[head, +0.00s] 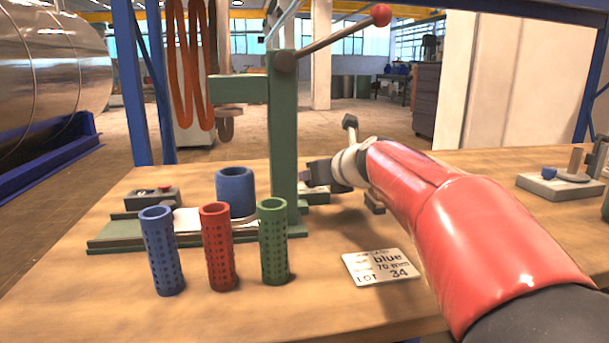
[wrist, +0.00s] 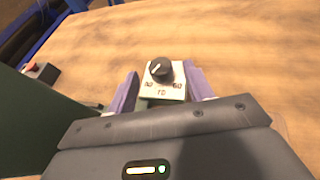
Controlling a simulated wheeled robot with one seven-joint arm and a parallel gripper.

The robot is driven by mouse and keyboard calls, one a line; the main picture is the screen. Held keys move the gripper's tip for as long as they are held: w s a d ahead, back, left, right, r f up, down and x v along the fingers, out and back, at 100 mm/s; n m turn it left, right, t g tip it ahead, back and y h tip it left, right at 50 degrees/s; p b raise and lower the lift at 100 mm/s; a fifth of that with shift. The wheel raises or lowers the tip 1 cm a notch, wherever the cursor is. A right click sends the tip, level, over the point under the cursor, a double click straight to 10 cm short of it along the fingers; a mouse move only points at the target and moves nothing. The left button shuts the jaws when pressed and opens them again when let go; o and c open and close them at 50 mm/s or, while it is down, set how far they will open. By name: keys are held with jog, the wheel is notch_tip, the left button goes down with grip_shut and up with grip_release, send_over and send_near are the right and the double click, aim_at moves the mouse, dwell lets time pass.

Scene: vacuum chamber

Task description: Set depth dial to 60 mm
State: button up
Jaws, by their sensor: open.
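The depth dial (wrist: 161,71) is a dark round knob on a pale plate (wrist: 163,94) in the wrist view. The plate has a number at left, right and bottom; the bottom one looks like 70, the others are hard to read. A light line shows on the knob, but its setting is too small to tell. My gripper (wrist: 161,76) is open, with one purple finger on each side of the dial; I cannot tell whether they touch it. In the head view, my gripper (head: 313,174) is just right of the green press column (head: 284,140), and the dial's face is hidden.
A card (head: 381,267) reads "blue, 70 mm, LOT 34". Blue (head: 162,251), red (head: 217,247) and green (head: 273,242) perforated tubes stand before the press. A blue cup (head: 235,192) sits on its base. A lever with a red ball (head: 381,15) reaches overhead.

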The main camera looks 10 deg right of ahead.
jog(key=shift+x, duration=2.2)
jog(key=c, duration=1)
jog(key=shift+n+y, duration=0.4)
jog(key=shift+y, duration=0.1)
jog(key=shift+n+g+y+b, duration=0.4)
jog(key=shift+n+y, duration=0.2)
jog(key=n+g+y+p, duration=0.1)
jog(key=n+g+y, duration=0.1)
jog(key=n+y, duration=0.1)
jog(key=shift+r+p, duration=0.1)
jog(key=shift+p, duration=0.2)
jog(key=n+g+y, duration=0.3)
jog(key=n+g, duration=0.1)
jog(key=n, duration=0.1)
jog(key=shift+g+y, duration=0.3)
jog(key=shift+y, duration=0.1)
jog(key=shift+n+g, duration=0.3)
